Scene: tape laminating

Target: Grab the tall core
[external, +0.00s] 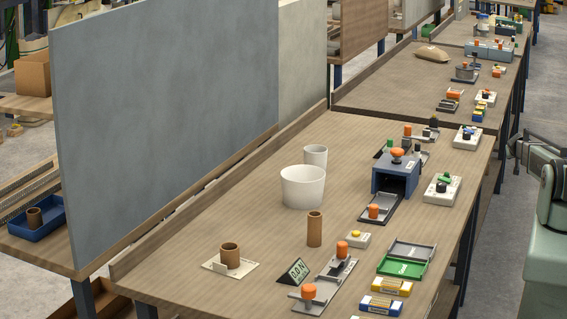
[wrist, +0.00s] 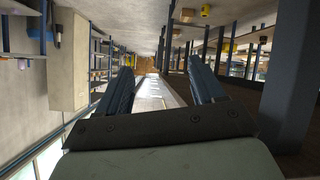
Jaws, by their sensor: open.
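The tall core (external: 314,229) is a narrow brown cardboard tube. It stands upright on the wooden bench in the external view, with bare wood around it. A shorter, wider brown core (external: 230,257) stands on a pale card to its left. My gripper (wrist: 160,68) shows in the wrist view with its two dark fingers apart and nothing between them. My arm is at the right edge of the external view, beyond the bench edge and well away from the tall core. The tall core is not seen in the wrist view.
White tubs (external: 303,187) stand behind the tall core. A small sign (external: 294,272), orange-knobbed fixtures (external: 309,292) and a green tray (external: 402,267) lie in front and right. A blue box-like device (external: 397,173) stands farther back. A grey panel (external: 165,125) rises along the left.

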